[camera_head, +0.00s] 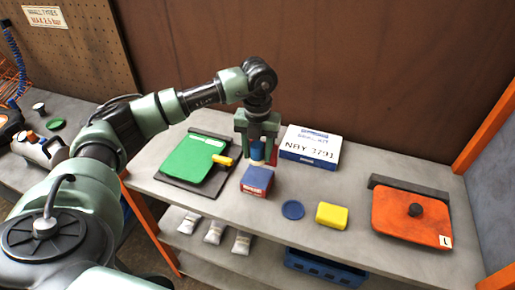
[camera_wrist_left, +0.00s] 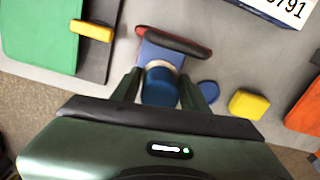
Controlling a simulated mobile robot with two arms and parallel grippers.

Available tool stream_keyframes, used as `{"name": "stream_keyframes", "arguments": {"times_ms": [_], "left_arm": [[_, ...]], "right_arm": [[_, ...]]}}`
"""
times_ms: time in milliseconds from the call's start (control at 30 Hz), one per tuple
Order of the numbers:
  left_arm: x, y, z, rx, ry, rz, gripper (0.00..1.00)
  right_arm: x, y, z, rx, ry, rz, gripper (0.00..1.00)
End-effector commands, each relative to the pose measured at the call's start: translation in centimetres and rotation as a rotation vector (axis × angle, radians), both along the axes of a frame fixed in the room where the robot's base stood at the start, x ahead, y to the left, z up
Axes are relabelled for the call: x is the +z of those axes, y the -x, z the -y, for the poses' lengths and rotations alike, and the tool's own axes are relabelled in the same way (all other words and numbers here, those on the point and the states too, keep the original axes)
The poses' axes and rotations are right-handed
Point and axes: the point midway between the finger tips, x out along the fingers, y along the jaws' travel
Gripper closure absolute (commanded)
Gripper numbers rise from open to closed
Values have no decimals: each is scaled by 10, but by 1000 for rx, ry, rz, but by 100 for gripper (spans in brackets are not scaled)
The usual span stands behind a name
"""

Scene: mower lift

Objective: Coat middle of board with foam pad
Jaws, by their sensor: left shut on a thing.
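My left gripper (camera_head: 257,148) is shut on a blue round-handled thing (camera_wrist_left: 160,88) with a cream ring at its far end, which looks like the foam pad. It is held upright just behind a blue box with a red front (camera_head: 257,181); whether they touch I cannot tell. A green board (camera_head: 192,158) on a dark base lies left of the gripper, with a yellow block (camera_head: 222,160) at its right edge. An orange board (camera_head: 410,228) with a dark knob and white tag lies at the right. Which board is meant is not clear. My right gripper is not in view.
A white-and-blue box (camera_head: 310,145) stands behind right of the gripper. A blue disc (camera_head: 293,210) and a yellow sponge-like block (camera_head: 332,215) lie on the grey bench. A red-and-black thing (camera_wrist_left: 175,42) lies beyond the held thing. White tubes (camera_head: 214,232) sit on the lower shelf.

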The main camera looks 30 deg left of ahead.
Motion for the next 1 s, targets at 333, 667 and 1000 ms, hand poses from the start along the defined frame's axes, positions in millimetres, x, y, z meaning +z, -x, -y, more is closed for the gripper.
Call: {"name": "stream_keyframes", "arguments": {"times_ms": [333, 667, 1000], "left_arm": [[-24, 0, 0, 9, 0, -1, 88], [-56, 0, 0, 7, 0, 0, 88], [-60, 0, 0, 7, 0, 0, 88]], "right_arm": [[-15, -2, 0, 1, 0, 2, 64], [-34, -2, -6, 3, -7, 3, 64], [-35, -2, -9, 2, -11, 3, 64]]}}
